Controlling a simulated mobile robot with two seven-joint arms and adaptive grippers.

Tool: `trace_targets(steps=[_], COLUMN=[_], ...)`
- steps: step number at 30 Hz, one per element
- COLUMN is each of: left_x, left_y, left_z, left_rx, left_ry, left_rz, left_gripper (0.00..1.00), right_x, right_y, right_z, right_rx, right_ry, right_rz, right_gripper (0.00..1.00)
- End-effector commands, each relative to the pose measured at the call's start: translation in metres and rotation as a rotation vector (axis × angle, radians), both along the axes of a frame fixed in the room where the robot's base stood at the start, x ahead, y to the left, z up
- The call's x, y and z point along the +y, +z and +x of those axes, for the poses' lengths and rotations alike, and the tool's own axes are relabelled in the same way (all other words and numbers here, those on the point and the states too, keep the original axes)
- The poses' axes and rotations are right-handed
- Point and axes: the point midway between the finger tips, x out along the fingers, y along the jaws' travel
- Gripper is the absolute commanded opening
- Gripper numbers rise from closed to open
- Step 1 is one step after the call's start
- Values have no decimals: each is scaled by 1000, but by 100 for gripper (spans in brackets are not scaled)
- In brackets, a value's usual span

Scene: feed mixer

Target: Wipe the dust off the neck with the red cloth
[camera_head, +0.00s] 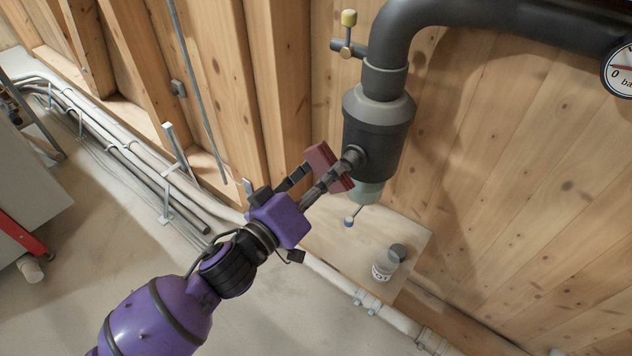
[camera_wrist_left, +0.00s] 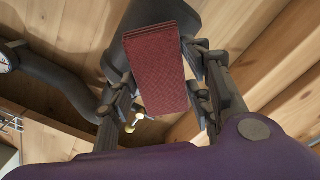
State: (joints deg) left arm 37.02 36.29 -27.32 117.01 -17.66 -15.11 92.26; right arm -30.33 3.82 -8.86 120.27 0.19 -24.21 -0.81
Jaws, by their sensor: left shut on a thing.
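The red cloth (camera_head: 320,160) is a folded, flat pad. My left gripper (camera_head: 325,180) is shut on it, and the arm reaches up from the lower left. In the left wrist view the cloth (camera_wrist_left: 155,65) stands between the two fingers, in front of a dark cylinder. A short dark round stub (camera_head: 355,157), possibly the neck, sticks out of the side of the dark grey vessel (camera_head: 378,128). The cloth is beside this stub, partly overlapped by the gripper; I cannot tell whether they touch. I cannot make out dust. My right gripper is not in view.
A thick dark pipe (camera_head: 480,15) runs from the vessel to a gauge (camera_head: 619,70). A yellow-knobbed valve (camera_head: 348,30) is left of the pipe. A white jar (camera_head: 384,266) stands on a wooden board (camera_head: 335,235). Floor pipes (camera_head: 120,150) run at left.

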Motion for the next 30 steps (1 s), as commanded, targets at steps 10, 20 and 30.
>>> trace_targets(steps=[10, 20, 30], left_x=[-1, -2, -6], left_y=[0, 0, 0], left_z=[1, 2, 8], left_rx=[0, 0, 0], left_ry=[0, 0, 0], left_rz=[0, 0, 0], left_gripper=[25, 25, 25], right_x=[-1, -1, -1], right_y=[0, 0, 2], right_z=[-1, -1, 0], right_rx=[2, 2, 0], right_ry=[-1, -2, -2], right_rz=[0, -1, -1], right_gripper=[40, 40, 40])
